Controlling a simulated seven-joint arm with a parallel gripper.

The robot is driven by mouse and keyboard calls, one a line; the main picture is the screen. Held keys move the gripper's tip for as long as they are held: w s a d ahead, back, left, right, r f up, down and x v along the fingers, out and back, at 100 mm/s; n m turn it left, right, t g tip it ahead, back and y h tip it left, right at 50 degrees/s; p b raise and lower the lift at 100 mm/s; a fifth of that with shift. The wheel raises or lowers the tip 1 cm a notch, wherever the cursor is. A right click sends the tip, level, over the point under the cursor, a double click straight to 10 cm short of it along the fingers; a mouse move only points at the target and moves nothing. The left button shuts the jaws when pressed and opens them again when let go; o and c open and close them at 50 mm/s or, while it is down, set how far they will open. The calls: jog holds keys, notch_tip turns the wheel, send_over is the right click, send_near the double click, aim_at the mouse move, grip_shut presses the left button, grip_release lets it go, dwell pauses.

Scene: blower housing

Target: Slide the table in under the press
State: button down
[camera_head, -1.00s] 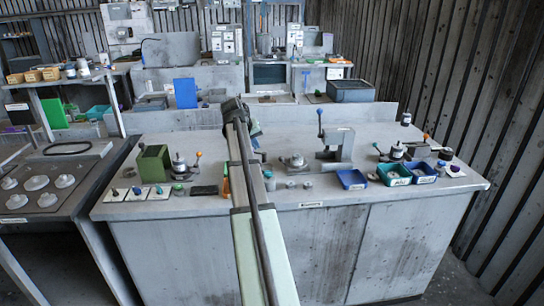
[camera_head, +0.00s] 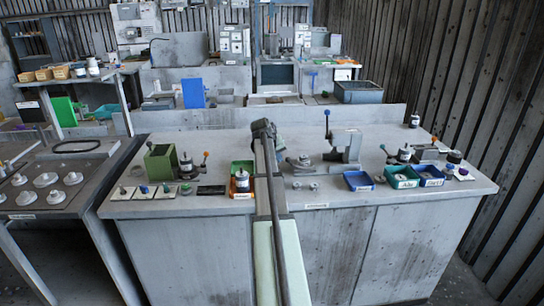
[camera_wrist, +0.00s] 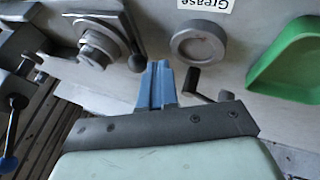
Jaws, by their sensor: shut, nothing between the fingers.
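The press (camera_head: 346,147) stands on the bench right of centre, with a blue-knobbed lever raised. The table (camera_head: 303,164), a low block with a round metal part on top, lies just left of the press, not under its head. In the wrist view the table (camera_wrist: 96,42) is at upper left, with a dark round knob on its near side, and part of the press (camera_wrist: 18,92) is at the left edge. My gripper (camera_wrist: 160,68) has its blue fingers shut and empty. Its tips are close beside the knob; I cannot tell if they touch. The arm hides the fingers in the head view.
A round grey cap (camera_wrist: 198,42) lies by the "Grease" label. A blue tray (camera_head: 358,181) sits in front of the press.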

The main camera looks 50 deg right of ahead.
aim_at(305, 158)
jog(key=shift+s+d+f, duration=0.1)
jog(key=shift+s+d, duration=0.15)
jog(key=shift+d, duration=0.1)
jog(key=s+d, duration=0.9)
jog(key=s, duration=0.1)
jog(key=shift+d, duration=0.4)
jog(key=shift+w+a, duration=0.25)
jog(key=shift+a, duration=0.05)
jog(key=w+a, duration=0.1)
jog(key=w+a+r, duration=0.1)
jog(key=a, duration=0.1)
jog(key=shift+a+r, duration=0.15)
jog(key=shift+a, duration=0.1)
jog(key=v, duration=0.9)
jog(key=shift+r, duration=0.2)
jog(key=shift+w+a, duration=0.1)
jog(key=shift+w, duration=0.1)
